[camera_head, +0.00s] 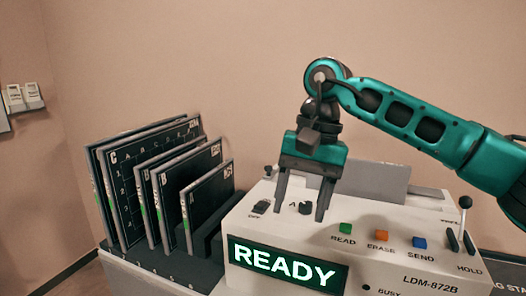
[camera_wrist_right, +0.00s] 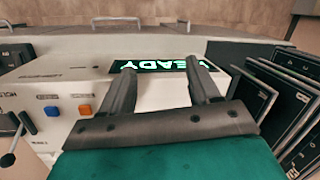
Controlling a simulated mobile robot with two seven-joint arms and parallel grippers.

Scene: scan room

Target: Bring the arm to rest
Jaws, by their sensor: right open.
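My right gripper (camera_head: 303,203) is open and empty. It points down over the top of the white scanner unit (camera_head: 385,275), near its black selector knob (camera_head: 306,208). In the right wrist view my two fingers (camera_wrist_right: 157,82) stand apart with nothing between them, and the lit screen shows beyond them. My teal right arm (camera_head: 420,125) reaches in from the right. I cannot tell whether the fingertips touch the unit. My left gripper is not in either view.
A rack with several dark plates (camera_head: 125,195) stands left of the unit. The unit has a READY screen (camera_head: 285,265), green (camera_head: 345,228), orange (camera_head: 382,235) and blue (camera_head: 419,242) buttons, and an upright lever (camera_head: 462,222) at right. Wall switches (camera_head: 24,97) are at far left.

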